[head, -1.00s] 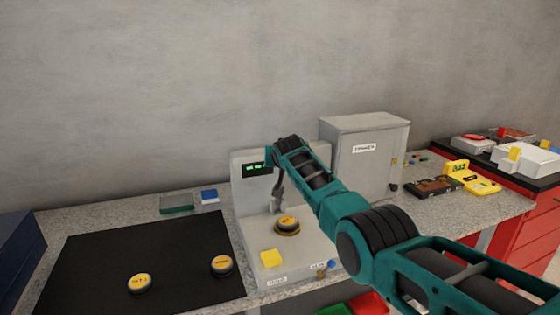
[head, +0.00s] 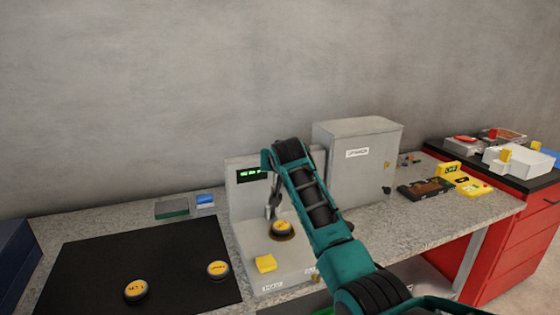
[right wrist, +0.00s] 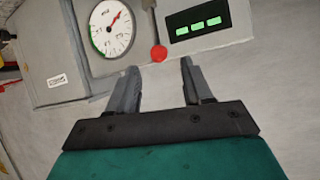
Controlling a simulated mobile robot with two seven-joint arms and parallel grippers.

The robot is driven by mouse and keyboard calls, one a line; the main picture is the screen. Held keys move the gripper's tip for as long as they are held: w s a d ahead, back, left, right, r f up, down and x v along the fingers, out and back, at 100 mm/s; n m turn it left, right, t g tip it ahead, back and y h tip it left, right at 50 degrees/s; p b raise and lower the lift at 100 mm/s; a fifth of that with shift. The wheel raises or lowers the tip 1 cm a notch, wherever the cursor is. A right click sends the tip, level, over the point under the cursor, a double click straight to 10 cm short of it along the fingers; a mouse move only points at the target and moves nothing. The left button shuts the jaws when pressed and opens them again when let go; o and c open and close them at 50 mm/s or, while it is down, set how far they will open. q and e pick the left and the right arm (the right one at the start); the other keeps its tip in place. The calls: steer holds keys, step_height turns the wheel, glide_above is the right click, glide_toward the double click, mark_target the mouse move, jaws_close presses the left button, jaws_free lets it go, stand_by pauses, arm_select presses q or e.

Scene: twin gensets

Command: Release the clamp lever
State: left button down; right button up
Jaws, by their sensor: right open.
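A lever with a red ball knob (right wrist: 158,53) shows in the right wrist view, on the grey test stand (right wrist: 210,50) between a round gauge and the green-lit display. I take it to be the clamp lever; in the head view my right arm hides it. My right gripper (right wrist: 159,68) is open, its fingertips either side of the knob in the picture. I cannot tell whether they touch it. In the head view my right gripper (head: 272,206) points down in front of the stand, above a yellow-topped puck (head: 282,228) on its base. My left gripper is not in view.
A yellow pad (head: 265,263) lies on the stand's base. Two similar pucks (head: 136,291) (head: 218,270) rest on the black mat (head: 90,262). A grey cabinet (head: 355,180) stands close right of the stand. Yellow and black devices (head: 465,182) lie farther right.

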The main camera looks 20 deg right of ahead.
steer(key=v, duration=0.6)
steer(key=shift+s, duration=0.1)
stand_by(0.4)
steer(key=s+f+n+g, duration=0.2)
steer(key=s+f+g, duration=0.2)
steer(key=s+f, duration=1.5)
steer(key=s+a+f+n+g+y, duration=0.1)
steer(key=s+f+n+g, duration=0.1)
steer(key=s, duration=1.1)
steer(key=s+a+f+n+g+y, duration=0.1)
steer(key=s+f+g, duration=0.15)
steer(key=s, duration=1.05)
steer(key=w+a+f+t+y, duration=0.2)
steer(key=w+f+t, duration=0.5)
steer(key=f, duration=0.2)
steer(key=shift+w+a+f+n, duration=0.3)
steer(key=shift+w+n, duration=0.05)
steer(key=shift+n, duration=0.05)
steer(key=shift+t, duration=0.25)
